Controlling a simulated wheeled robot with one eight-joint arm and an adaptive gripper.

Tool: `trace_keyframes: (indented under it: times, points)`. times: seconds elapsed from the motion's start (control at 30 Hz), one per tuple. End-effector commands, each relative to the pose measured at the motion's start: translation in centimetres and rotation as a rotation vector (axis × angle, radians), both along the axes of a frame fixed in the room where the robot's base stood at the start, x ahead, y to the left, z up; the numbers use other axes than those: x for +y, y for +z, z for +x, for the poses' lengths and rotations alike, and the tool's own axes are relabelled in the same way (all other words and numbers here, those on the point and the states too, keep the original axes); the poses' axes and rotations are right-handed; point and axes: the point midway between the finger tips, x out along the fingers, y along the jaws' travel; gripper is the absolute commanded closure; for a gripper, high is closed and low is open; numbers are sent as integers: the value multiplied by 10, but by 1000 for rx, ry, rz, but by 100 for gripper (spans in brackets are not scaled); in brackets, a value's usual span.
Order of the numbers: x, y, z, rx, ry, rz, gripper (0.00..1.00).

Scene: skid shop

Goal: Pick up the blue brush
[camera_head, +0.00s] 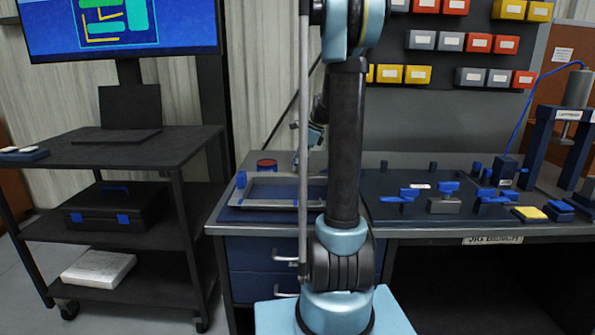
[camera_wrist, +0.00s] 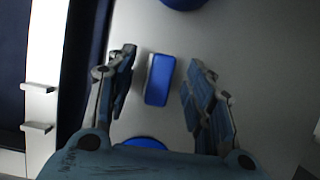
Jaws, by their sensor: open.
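In the wrist view a small blue rectangular block (camera_wrist: 159,80) lies on a pale grey surface; it may be the blue brush, but no bristles show. My gripper (camera_wrist: 161,66) is open, with one finger on each side of this block and a gap to both. I cannot tell how high the fingers are above it. In the head view my arm stands in front of the bench and largely hides my gripper. The blue block cannot be made out with certainty there.
A metal-rimmed tray (camera_head: 262,180) lies on the bench's left part, with a red-topped tin (camera_head: 266,165) behind it. Blue fixtures (camera_head: 444,198) and a press (camera_head: 565,130) stand to the right. A dark cart (camera_head: 122,149) is at left. Another blue thing (camera_wrist: 183,3) shows at the wrist view's top edge.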

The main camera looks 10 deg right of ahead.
Motion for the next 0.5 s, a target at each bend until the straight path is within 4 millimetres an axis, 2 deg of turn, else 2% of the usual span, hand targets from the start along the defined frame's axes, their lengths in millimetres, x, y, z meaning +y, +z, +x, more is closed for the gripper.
trace_keyframes:
  times: [0.1, 0.33, 0.37, 0.5]
  points:
    - [3, -8, 1, 0, 1, 0, 52]
    - [4, -9, 1, 0, 1, 0, 52]
    - [4, -9, 1, 0, 1, 0, 54]
    - [4, -9, 1, 0, 1, 0, 86]
